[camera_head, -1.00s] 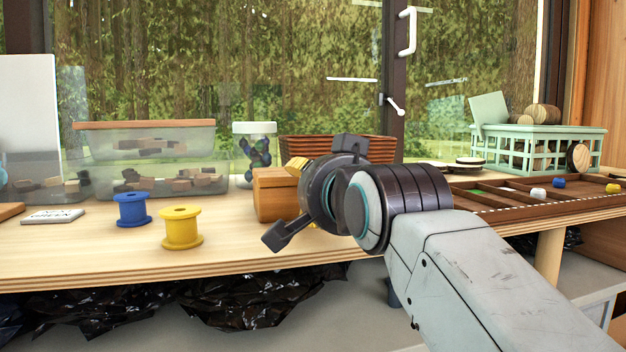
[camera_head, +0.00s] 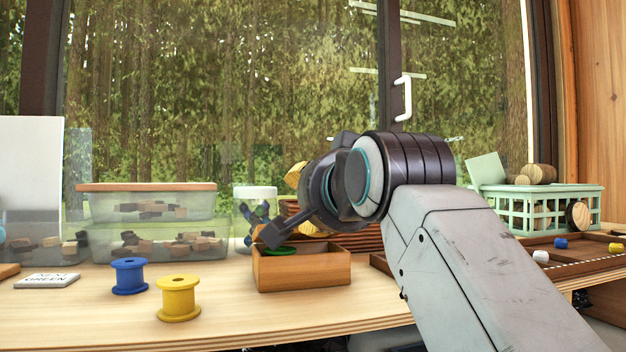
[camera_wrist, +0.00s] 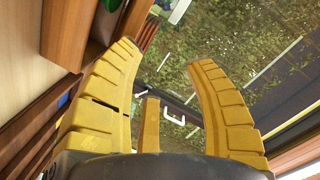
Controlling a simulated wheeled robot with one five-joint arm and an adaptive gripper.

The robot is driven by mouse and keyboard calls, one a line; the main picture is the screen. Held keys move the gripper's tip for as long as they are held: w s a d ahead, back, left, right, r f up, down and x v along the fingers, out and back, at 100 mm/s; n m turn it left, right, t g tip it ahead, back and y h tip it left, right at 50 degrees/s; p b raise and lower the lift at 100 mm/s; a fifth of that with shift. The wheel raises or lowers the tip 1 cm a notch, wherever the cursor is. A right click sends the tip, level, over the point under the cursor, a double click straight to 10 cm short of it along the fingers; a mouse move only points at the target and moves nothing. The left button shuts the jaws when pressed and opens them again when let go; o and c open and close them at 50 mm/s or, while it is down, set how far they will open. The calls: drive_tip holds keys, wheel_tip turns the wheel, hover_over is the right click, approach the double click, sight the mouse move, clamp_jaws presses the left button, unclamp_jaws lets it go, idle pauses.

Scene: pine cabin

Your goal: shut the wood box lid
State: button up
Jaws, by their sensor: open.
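The wood box (camera_head: 302,272) stands on the workbench with its top open, and a green piece (camera_head: 281,250) shows inside it. I cannot make out its lid; my gripper and wrist cover the area just above and behind the box. In the wrist view a wooden wall of the box (camera_wrist: 66,35) shows at the upper left with green inside (camera_wrist: 108,12). My gripper (camera_wrist: 163,57) has its two yellow fingers spread apart with nothing between them. In the head view it is above the box, partly hidden by my own wrist.
A blue spool (camera_head: 129,277) and a yellow spool (camera_head: 178,299) stand left of the box. Clear bins (camera_head: 155,237) and a jar (camera_head: 254,207) are behind. A slatted red-brown item (camera_head: 362,240) is close behind the box. A green crate (camera_head: 545,208) stands right.

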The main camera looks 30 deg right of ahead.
drive_tip(key=shift+r, duration=1)
